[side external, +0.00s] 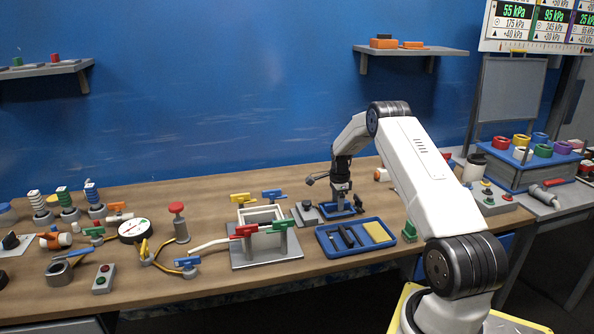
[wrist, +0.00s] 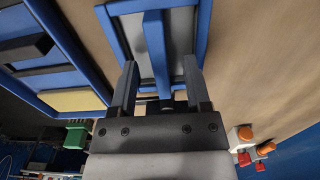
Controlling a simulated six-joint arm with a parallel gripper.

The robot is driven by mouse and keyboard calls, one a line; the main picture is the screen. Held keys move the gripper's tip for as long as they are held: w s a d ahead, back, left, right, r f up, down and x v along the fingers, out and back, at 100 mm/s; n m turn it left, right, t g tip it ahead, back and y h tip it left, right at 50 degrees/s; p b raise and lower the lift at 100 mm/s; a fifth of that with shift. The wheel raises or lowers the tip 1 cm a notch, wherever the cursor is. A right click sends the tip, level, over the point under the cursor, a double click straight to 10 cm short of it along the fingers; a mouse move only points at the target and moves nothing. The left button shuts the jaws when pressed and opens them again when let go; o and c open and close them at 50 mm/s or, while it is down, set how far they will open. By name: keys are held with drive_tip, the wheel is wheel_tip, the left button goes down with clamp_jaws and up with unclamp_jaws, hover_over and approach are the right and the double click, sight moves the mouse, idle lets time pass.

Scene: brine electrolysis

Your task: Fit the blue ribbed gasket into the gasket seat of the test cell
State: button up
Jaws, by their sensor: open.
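My gripper (side external: 341,194) points down over a small blue-rimmed tray (side external: 343,214). Nothing is seen clamped, and contact is not clear. A blue ribbed piece (side external: 92,192) stands on a round grey base at the far left; I cannot tell whether it is the gasket. No gasket seat can be made out, and I cannot tell which fixture is the test cell.
A larger blue tray (side external: 319,243) holds dark tools and a yellow pad (side external: 377,231). A pale frame with coloured handles stands on a grey plate (side external: 270,258) left of it. Pipes and a gauge (side external: 134,230) crowd the left. Bare wood lies along the back.

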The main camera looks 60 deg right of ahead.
idle(0.5)
clamp_jaws()
drive_tip(key=shift+r, duration=1.45)
drive_tip(key=shift+s+a+r, duration=0.15)
drive_tip(key=shift+r, duration=0.2)
drive_tip(key=s+a+r, duration=0.9)
drive_tip(key=s, duration=0.1)
drive_tip(key=shift+r, duration=0.15)
